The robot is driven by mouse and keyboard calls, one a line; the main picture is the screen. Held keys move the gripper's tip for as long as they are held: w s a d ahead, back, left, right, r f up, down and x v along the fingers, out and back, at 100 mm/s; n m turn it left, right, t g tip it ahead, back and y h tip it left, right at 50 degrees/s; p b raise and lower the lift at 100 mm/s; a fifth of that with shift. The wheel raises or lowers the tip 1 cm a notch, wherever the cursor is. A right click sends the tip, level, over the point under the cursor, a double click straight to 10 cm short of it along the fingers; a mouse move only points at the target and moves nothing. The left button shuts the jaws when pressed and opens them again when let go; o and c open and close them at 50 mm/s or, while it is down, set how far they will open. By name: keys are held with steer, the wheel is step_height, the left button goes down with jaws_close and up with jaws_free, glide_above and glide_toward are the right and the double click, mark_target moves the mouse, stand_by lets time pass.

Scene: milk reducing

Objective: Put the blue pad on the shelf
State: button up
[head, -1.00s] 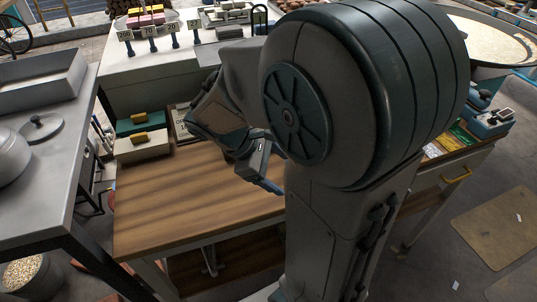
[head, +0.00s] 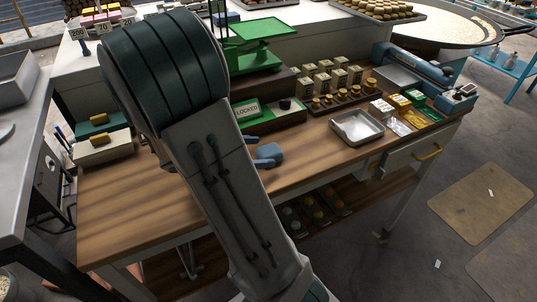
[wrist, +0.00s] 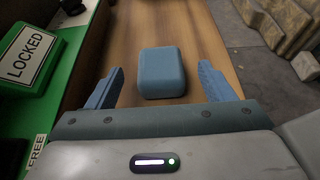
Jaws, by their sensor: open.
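The blue pad (wrist: 162,72) is a rounded block on the wooden table, in the middle of the wrist view. My gripper (wrist: 160,88) is open, with one blue finger on each side of the pad's line. The pad lies just ahead, between and slightly beyond the fingers, with gaps on both sides. In the head view the pad (head: 270,150) shows at the right edge of my arm, which hides most of the gripper. A wooden lower shelf (head: 330,222) runs under the table; several small items are on it.
A green box with a LOCKED sign (wrist: 28,55) stands close left of my gripper in the wrist view. A metal tray (head: 357,127), stamped blocks (head: 325,78) and a green scale (head: 250,45) are farther along. The table's left front (head: 130,215) is bare.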

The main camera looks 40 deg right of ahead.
mark_target(268, 150)
steer(key=x, duration=0.5)
steer(key=shift+s+d, duration=0.1)
steer(key=shift+d, duration=0.25)
steer(key=shift+c, duration=0.2)
steer(key=c, duration=1.1)
steer(key=shift+r, duration=0.1)
